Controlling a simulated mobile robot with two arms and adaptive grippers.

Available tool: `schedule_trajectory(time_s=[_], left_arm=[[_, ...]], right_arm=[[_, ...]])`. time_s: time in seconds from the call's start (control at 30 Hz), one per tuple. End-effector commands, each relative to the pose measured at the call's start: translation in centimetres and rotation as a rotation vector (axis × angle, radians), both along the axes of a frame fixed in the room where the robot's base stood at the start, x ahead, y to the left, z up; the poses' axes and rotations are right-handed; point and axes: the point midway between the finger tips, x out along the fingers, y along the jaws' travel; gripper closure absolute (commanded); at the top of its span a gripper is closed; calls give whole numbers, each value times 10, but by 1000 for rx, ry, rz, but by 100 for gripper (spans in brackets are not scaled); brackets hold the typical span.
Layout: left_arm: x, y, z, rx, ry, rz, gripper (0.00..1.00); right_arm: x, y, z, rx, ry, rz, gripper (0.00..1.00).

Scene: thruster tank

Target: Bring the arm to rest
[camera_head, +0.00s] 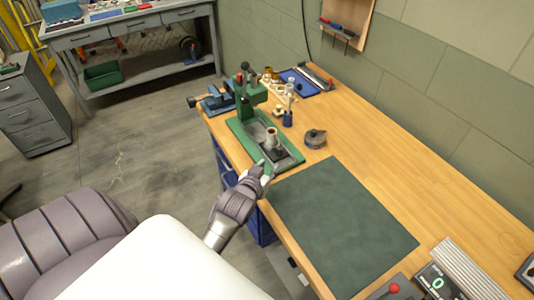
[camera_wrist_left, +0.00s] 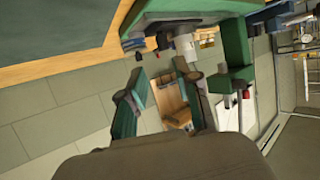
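My left arm comes in from the lower left in the head view. Its left gripper (camera_head: 262,168) is over the bench's left edge, at the near edge of the green press base. Its fingers are too small there to judge. In the left wrist view the left gripper (camera_wrist_left: 163,88) has its two green fingers spread apart, with nothing visible between them. The green press (camera_head: 246,100) stands beyond the gripper, with a dark and metallic cylindrical part (camera_head: 271,142) on its base. The press also shows in the left wrist view (camera_wrist_left: 235,52). My right gripper is not in view.
The wooden bench (camera_head: 360,130) carries a dark green mat (camera_head: 342,222) right of the gripper. A round grey object (camera_head: 315,139), a small rack (camera_head: 289,95) and a blue tray (camera_head: 300,82) stand near the press. A display device (camera_head: 437,284) is at the near right.

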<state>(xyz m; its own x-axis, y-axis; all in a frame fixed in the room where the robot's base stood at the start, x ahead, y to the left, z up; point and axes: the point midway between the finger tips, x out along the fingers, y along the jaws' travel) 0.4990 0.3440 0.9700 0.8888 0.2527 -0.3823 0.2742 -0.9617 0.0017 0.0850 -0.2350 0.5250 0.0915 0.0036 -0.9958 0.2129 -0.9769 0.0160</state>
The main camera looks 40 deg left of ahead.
Motion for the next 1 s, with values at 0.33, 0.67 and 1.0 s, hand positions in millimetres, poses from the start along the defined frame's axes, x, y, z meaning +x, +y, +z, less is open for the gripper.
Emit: schedule_trajectory(time_s=[0.33,0.67,1.0], left_arm=[[0,0,0,0,1,0,67],[-37,-31,-14,-4,181,-63,67],[-151,-103,-30,-13,618,-257,67]], right_arm=[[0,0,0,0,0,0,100],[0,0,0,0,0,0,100],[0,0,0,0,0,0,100]])
